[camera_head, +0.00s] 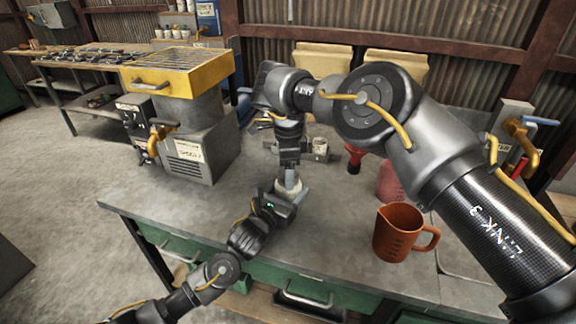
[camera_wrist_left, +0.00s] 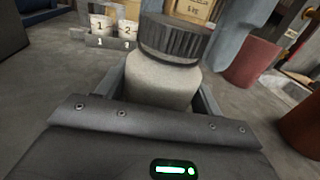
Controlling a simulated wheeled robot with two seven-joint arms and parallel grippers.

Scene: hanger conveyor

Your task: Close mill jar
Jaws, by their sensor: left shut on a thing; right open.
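The mill jar (camera_wrist_left: 165,82) has a cream body and a dark ridged lid (camera_wrist_left: 175,38); it stands upright in the left wrist view. The lid sits on top of the jar; I cannot tell how tightly. In the head view the jar (camera_head: 289,186) shows only as a small pale patch on the bench. My left gripper (camera_head: 286,192) is shut around the jar's body, low over the bench. My right gripper (camera_head: 289,168) points down directly above the jar and is open, its fingers beside the lid. One grey finger shows right of the lid in the wrist view.
Numbered cups (camera_wrist_left: 115,30) sit in a rack behind the jar. A yellow-topped machine (camera_head: 190,110) stands at left. The front-left bench top is clear.

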